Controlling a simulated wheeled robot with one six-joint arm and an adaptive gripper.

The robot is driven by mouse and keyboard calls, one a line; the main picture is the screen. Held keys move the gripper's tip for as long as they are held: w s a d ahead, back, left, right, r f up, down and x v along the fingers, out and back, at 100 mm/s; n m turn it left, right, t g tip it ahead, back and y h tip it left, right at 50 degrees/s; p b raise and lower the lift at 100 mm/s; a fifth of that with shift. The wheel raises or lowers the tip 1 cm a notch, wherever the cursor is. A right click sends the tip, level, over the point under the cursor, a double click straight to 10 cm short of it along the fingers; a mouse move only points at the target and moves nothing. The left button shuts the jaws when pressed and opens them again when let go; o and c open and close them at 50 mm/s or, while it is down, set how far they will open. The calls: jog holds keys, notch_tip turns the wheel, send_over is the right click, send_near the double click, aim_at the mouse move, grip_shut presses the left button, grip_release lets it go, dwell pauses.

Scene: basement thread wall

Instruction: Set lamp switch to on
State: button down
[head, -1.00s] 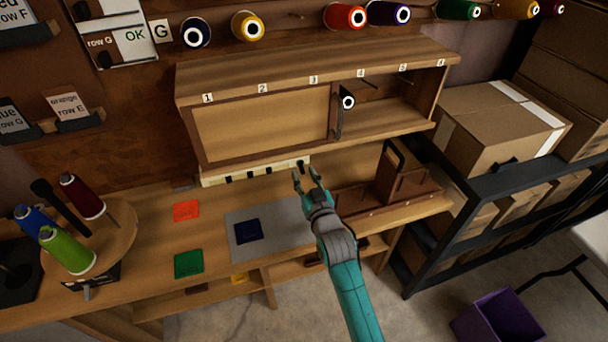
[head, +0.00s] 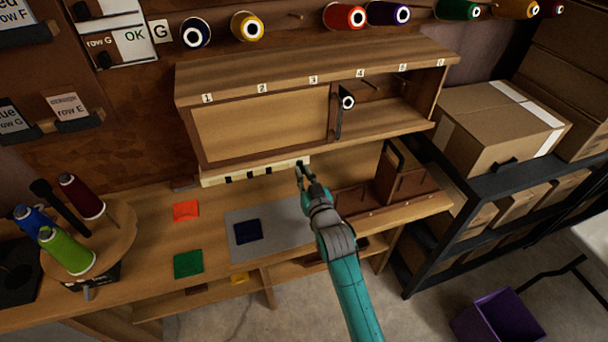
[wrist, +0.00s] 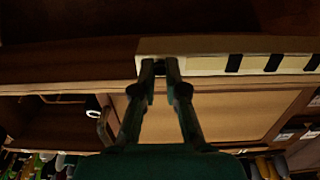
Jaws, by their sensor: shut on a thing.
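A pale strip (head: 240,175) with several black marks runs under the front of the wall cabinet; it also shows in the wrist view (wrist: 205,66). My gripper (head: 301,168) is at the strip's right end in the head view. In the wrist view its two fingers (wrist: 160,68) are close together at the strip's end, shut on a small dark piece between the tips, which looks like the lamp switch (wrist: 160,67). The fingers mostly hide this piece, and I cannot tell its position. No lamp glow is clear in either view.
The cabinet (head: 310,70) hangs just above my gripper. A wooden holder (head: 405,178) stands on the bench to the right. A grey mat (head: 275,222) lies below left, and a spool turntable (head: 115,240) is at the far left.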

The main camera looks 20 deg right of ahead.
aim_at(301, 165)
notch_tip(301, 165, up, 2)
jog(key=g, duration=0.4)
jog(key=shift+g, duration=0.3)
jog(key=shift+w+r+g, duration=0.15)
jog(key=shift+r+g, duration=0.1)
jog(key=shift+g, duration=0.6)
jog(key=shift+w+r+g, duration=0.1)
jog(key=shift+r+g, duration=0.15)
jog(key=shift+g, duration=0.55)
jog(key=shift+w+r+g, duration=0.15)
jog(key=shift+r+g, duration=0.1)
jog(key=shift+g, duration=0.6)
jog(key=c, duration=1.2)
grip_release()
jog(key=shift+r, duration=0.1)
jog(key=v, duration=1.1)
jog(key=shift+s+r, duration=0.2)
jog(key=shift+r, duration=0.15)
